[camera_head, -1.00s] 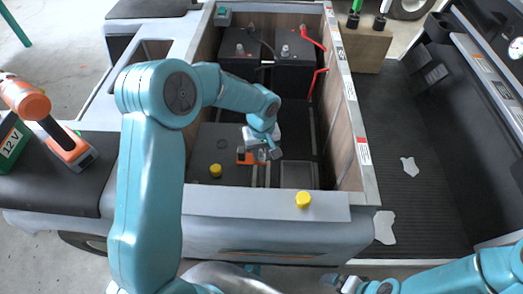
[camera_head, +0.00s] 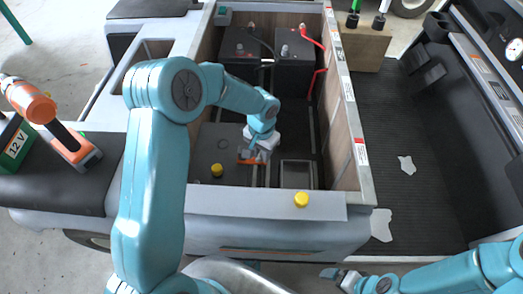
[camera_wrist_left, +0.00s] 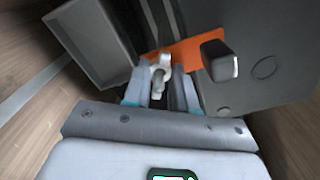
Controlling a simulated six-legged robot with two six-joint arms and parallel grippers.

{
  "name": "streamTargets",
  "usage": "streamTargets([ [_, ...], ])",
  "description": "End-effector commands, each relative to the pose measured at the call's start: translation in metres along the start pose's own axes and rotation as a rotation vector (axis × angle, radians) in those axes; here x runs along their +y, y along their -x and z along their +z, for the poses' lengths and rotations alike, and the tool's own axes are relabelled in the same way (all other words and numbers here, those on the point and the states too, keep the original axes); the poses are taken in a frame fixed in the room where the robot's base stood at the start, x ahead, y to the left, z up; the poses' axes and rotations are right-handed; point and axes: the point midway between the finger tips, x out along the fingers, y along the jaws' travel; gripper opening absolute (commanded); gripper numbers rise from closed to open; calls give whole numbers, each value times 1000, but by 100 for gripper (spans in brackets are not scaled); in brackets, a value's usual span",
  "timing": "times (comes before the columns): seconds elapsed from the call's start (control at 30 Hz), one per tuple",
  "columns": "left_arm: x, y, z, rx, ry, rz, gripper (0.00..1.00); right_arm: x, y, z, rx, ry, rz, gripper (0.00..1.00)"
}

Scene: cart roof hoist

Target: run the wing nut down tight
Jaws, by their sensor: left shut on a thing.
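The wing nut (camera_wrist_left: 161,68) is a small pale metal piece in the left wrist view, between the fingertips of my left gripper (camera_wrist_left: 162,85). The gripper is shut on it. Below the nut is an orange bracket (camera_wrist_left: 186,52) lying on the edge of a dark grey battery (camera_wrist_left: 270,75). In the head view my left gripper (camera_head: 254,156) reaches down into the cart bay over the orange bracket, and the nut is too small to make out there. My right gripper (camera_head: 338,276) is at the bottom, outside the bay; its finger gap is not clear.
Two black batteries (camera_head: 296,66) with red and black cables stand at the back of the bay. An empty tray (camera_wrist_left: 88,42) lies beside the bracket. An orange drill (camera_head: 68,143) rests at left.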

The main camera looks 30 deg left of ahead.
Motion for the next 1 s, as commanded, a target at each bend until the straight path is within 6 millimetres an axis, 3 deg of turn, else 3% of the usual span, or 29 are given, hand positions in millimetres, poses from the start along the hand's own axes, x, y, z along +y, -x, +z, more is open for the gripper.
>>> streamTargets([
  [0.73, -1, 4, -3, 11, -85, -3, 0, -1, 4, 0, 0, 0, 0, 100],
  [0.77, -1, 4, -3, 11, -85, -3, 32, -1, 4, 0, 0, 0, 0, 100],
  [0.8, -1, 4, -3, 11, -85, -3, 45, -1, 4, 0, 0, 0, 0, 100],
  [0.83, -1, 4, -3, 10, -85, -3, 52, -1, 3, 0, 0, 0, 0, 100],
  [1.0, -1, 2, -2, 6, -85, -2, 52, -1, 3, 0, 0, 0, 0, 100],
])
